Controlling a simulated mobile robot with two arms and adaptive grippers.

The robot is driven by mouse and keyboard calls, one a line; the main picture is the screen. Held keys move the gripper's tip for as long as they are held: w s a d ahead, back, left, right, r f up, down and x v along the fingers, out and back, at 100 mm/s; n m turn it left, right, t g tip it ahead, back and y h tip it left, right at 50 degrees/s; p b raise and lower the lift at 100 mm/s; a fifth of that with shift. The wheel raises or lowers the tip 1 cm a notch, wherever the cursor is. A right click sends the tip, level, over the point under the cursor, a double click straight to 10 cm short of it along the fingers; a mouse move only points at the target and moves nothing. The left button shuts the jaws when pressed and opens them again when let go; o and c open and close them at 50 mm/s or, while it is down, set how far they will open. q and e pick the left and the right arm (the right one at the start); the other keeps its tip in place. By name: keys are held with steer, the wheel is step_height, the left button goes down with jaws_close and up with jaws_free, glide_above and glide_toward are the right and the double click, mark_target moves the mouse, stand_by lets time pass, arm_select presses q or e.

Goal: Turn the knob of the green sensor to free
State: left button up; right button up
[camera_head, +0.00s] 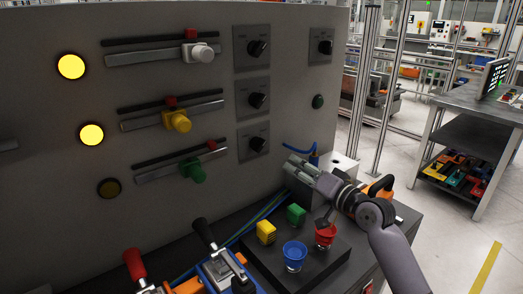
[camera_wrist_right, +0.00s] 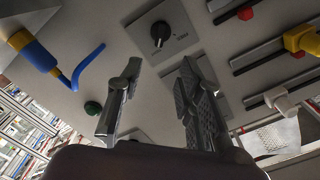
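The green sensor (camera_head: 193,170) sits on the lowest slide rail of the grey panel, with a red tab above it. A black knob (camera_head: 257,144) on a dark square plate is to its right in the same row. The knob also shows in the right wrist view (camera_wrist_right: 160,32), beyond the fingertips; its lettering is too small to read surely. My right gripper (camera_head: 298,168) is in front of the panel, to the right of and below this knob. In the right wrist view the gripper (camera_wrist_right: 160,78) has its fingers apart with nothing between them. My left gripper is not in view.
White (camera_head: 202,53) and yellow (camera_head: 177,121) sensors sit on rails above, with similar knobs. Two lamps are lit yellow; the lowest lamp (camera_head: 109,187) is dark. A blue cable (camera_wrist_right: 88,66) juts out near my right gripper. Buttons and levers stand on the ledge below.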

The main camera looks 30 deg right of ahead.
mark_target(262, 148)
steer(key=w, duration=0.5)
steer(key=w+a+p, duration=0.1)
steer(key=w, duration=0.8)
steer(key=shift+w+a, duration=0.25)
steer(key=shift+w, duration=0.15)
steer(key=shift+c, duration=0.3)
jaws_close()
steer(key=shift+f, duration=0.1)
